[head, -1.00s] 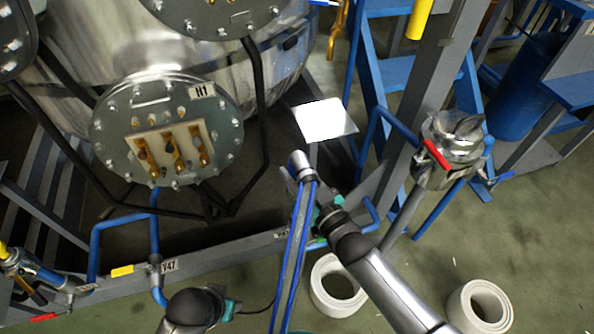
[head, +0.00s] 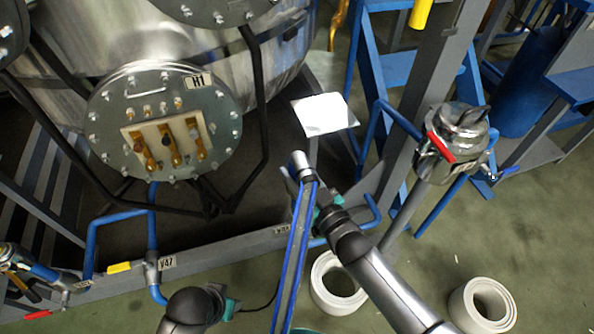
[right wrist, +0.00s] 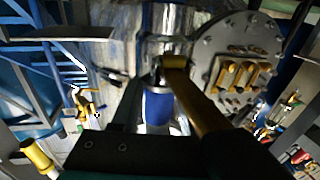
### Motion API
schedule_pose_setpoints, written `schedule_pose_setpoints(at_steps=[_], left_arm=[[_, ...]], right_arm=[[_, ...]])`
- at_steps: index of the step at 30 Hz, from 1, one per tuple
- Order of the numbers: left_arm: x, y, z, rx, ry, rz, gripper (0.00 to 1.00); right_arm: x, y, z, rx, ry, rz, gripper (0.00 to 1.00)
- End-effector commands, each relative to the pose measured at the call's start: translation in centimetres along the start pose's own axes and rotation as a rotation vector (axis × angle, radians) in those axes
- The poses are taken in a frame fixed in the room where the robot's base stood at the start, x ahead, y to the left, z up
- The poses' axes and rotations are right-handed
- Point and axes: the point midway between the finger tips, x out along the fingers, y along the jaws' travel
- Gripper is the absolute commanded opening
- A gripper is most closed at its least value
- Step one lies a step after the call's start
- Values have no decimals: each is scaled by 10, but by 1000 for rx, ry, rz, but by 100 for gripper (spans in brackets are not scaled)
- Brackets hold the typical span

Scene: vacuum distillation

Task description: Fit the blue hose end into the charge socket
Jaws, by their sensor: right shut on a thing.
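The blue hose (head: 292,262) runs up from the bottom edge in the head view. Its metal-tipped blue hose end (head: 300,164) points up and slightly left. My right gripper (head: 305,182) is shut on the hose just below that tip. In the right wrist view the hose end shows as a blue cylinder (right wrist: 157,106) with a bright metal collar, between the gripper's dark parts. It is held in the air, with the steel vessel behind it. I cannot make out the charge socket for sure. Part of my left arm shows at bottom left in the head view, but its fingers do not.
The steel vessel (head: 95,65) carries a bolted H1 flange (head: 110,115). A grey beam (head: 225,248) with a V47 pipe fitting runs below it. A steel fitting with a red handle (head: 440,147) stands at right. Two white rings (head: 322,290) lie on the green floor, which is open at right.

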Motion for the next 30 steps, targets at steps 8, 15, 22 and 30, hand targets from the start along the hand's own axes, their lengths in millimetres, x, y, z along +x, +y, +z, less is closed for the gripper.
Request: schedule_pose_setpoints(at_steps=[8, 15, 22, 30], left_arm=[[1, 0, 0, 0, 0, 0, 50], [1, 0, 0, 0, 0, 0, 50], [-4, 0, -1, 0, 0, 0, 50], [-26, -1, -7, 0, 0, 0, 50]], right_arm=[[1, 0, 0, 0, 3, 0, 69], [0, 0, 1, 0, 1, 0, 79], [-9, 0, 2, 0, -6, 0, 79], [-63, 0, -1, 1, -7, 0, 79]])
